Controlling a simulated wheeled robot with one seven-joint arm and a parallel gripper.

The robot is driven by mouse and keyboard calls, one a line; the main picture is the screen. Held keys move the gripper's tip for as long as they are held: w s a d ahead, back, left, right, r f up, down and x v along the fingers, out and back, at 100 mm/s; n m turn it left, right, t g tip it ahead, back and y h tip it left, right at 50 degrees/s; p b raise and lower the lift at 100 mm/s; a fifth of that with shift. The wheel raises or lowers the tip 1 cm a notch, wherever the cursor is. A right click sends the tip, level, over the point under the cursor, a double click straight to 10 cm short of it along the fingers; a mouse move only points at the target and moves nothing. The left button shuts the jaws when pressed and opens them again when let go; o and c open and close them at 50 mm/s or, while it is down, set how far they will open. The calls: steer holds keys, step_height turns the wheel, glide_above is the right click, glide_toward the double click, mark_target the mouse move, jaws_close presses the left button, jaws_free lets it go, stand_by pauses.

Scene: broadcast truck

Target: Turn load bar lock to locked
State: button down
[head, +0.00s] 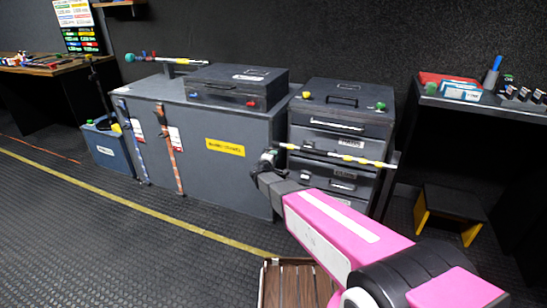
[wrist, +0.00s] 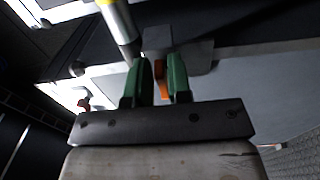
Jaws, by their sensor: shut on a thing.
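A pale load bar with yellow bands (head: 345,158) runs across the front of the stacked drawer cases in the head view. Its yellow and silver end part (wrist: 121,28) also shows in the wrist view, just beyond the fingers. My gripper (head: 268,158) is at the left end of this bar. In the wrist view my gripper's green fingers (wrist: 157,78) are shut around a small orange piece (wrist: 166,90), which looks like the load bar lock. The fingers hide much of it, so I cannot tell its exact turn.
A grey cabinet (head: 200,140) with a dark case (head: 237,86) on top stands to the left. The dark drawer stack (head: 345,110) is right behind the bar. A wooden slatted crate (head: 295,285) is low in front. A yellow-sided step stool (head: 449,212) stands right. Floor at left is open.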

stand_by(0.5)
steer(key=c, duration=1.2)
jaws_free()
steer(key=shift+c, duration=0.2)
steer(key=shift+s, duration=0.1)
steer(key=v, duration=1)
steer(key=shift+s, duration=0.3)
steer(key=s+d+f+m+g+h, duration=0.1)
steer(key=s+d+m+g, duration=0.45)
steer(key=d, duration=0.55)
steer(key=s+d+f+m+g+h, duration=0.15)
steer(key=s+d+m+g, duration=0.35)
steer(key=d, duration=0.6)
steer(key=s+d+m+g+y, duration=0.3)
steer(key=s+g+y, duration=0.3)
steer(key=s, duration=0.6)
steer(key=d+r+y, duration=0.1)
steer(key=y, duration=0.1)
steer(key=shift+s+y, duration=0.15)
steer(key=shift+y, duration=0.2)
